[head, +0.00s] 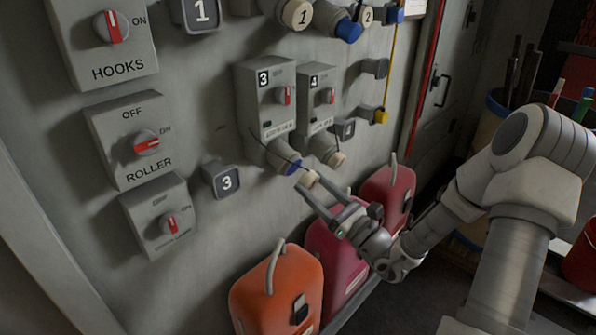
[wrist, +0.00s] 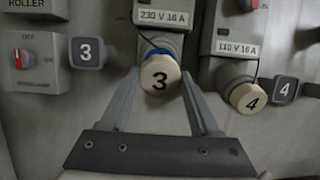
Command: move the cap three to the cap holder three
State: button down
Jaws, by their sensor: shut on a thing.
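Cap three is a cream round cap (head: 309,179) with a black 3 on its face, seen in the wrist view (wrist: 160,74). My gripper (head: 308,184) is shut on it, one finger on each side in the wrist view. The cap is just in front of the blue-rimmed socket (head: 291,167) under box 3, and a gap shows between them in the head view. A thin black cord runs from the socket area to the cap. Cap holder three is a dark grey block (head: 222,181) marked 3 on the wall left of the socket; it also shows in the wrist view (wrist: 87,52).
Box 3 (head: 268,100) and box 4 (head: 317,98) sit above. Cap four (wrist: 249,98) covers the socket at right, beside holder four (wrist: 284,89). An orange canister (head: 277,292) and red ones stand below my gripper. The wall between socket and holder three is clear.

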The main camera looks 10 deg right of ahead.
jog(key=shift+v, duration=1.35)
